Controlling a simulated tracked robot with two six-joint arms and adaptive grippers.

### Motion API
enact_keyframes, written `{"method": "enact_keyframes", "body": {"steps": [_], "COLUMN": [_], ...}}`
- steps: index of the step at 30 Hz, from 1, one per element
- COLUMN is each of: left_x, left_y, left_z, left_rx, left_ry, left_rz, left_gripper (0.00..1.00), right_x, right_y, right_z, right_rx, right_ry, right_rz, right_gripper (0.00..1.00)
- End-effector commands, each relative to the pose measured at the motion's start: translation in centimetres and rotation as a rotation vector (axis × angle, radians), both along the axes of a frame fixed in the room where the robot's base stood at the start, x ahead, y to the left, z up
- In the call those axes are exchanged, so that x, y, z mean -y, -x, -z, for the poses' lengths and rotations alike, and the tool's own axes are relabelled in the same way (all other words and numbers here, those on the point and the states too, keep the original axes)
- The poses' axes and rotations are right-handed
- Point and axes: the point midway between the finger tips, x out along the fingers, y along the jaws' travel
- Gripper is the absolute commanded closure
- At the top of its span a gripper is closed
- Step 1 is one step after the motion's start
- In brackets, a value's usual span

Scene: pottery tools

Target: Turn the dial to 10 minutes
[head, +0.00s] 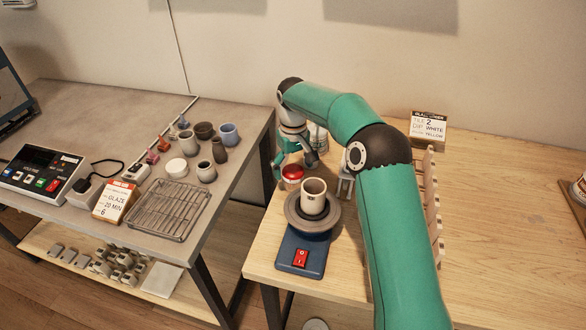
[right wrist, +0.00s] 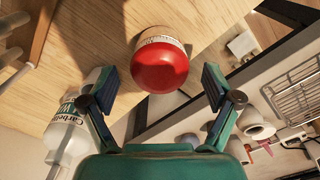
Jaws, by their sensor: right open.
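The dial is a round timer (head: 292,172) with a red domed top and a pale, marked ring below it. It stands on the wooden table beyond the pottery wheel. In the right wrist view the red dial (right wrist: 160,66) lies ahead, between the two fingers and apart from both. My right gripper (right wrist: 159,88) is open and empty. In the head view the right gripper (head: 291,163) reaches down around the dial, partly hidden by its own wrist. The ring's markings are too small to read. My left gripper is in neither view.
A pottery wheel (head: 312,226) with a cream cup (head: 313,196) stands just in front of the dial. A labelled white bottle (right wrist: 66,135) stands near one finger. A grey table (head: 100,112) at left holds pots, a wire rack (head: 170,208) and a control box (head: 42,171).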

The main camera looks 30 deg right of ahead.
Motion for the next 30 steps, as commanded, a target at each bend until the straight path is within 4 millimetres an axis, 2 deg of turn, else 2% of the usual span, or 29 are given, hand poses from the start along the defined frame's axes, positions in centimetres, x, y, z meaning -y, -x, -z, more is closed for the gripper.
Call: {"method": "enact_keyframes", "body": {"steps": [4,12,23,30], "left_x": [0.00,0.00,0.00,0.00], "left_y": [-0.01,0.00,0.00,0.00], "left_z": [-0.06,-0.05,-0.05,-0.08], "left_rx": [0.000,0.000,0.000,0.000], "left_ry": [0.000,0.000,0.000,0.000], "left_rz": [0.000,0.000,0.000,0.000], "left_gripper": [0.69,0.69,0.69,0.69], "right_x": [0.01,0.00,-0.04,-0.07], "right_y": [0.00,-0.01,-0.04,-0.06], "right_z": [0.69,0.79,0.77,0.75], "right_rx": [0.001,0.001,0.001,0.001], "right_ry": [0.000,0.000,0.000,0.000], "right_rz": [0.000,0.000,-0.001,0.013], "right_gripper": [0.11,0.11,0.71,0.72]}}
